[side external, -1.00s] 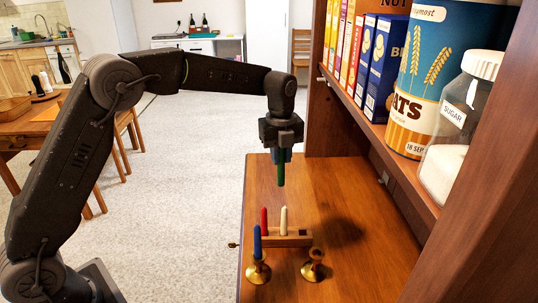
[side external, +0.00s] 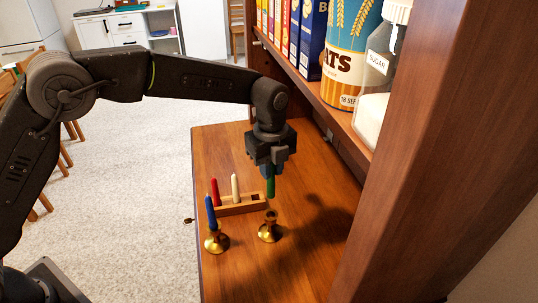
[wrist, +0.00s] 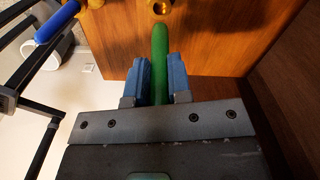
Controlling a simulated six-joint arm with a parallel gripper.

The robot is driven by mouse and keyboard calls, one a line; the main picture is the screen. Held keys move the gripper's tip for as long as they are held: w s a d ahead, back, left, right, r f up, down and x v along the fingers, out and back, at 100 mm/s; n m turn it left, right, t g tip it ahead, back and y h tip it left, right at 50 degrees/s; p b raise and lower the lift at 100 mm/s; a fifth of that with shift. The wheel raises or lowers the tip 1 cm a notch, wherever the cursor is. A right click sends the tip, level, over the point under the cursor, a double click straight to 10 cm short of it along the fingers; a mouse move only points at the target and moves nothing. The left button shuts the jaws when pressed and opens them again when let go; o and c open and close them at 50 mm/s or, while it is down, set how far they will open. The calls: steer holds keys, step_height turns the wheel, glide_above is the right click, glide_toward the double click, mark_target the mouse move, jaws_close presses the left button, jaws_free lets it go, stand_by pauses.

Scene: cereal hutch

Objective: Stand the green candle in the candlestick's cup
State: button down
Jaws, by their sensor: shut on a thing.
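My gripper (side external: 269,170) is shut on the green candle (side external: 270,187), which hangs upright below the fingers. In the wrist view the green candle (wrist: 160,60) sits between the two blue finger pads; its upper part is hidden by the gripper. An empty brass candlestick (side external: 269,232) stands on the wooden surface, below the candle in the side view, with a gap between candle and cup. Its round top shows at the upper edge of the wrist view (wrist: 159,6), just beyond the candle's free end.
A second brass candlestick (side external: 216,242) holds a blue candle (side external: 211,212) to the left. Behind stands a wooden block (side external: 241,206) with a red candle (side external: 215,191), a white candle (side external: 235,186) and an empty hole. The hutch's shelf and upright are at right.

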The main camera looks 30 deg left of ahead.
mark_target(271, 195)
steer(key=shift+f, duration=3.15)
steer(key=shift+f, duration=1.45)
steer(key=c, duration=0.7)
jaws_free()
steer(key=shift+o, duration=0.2)
steer(key=shift+r, duration=2.55)
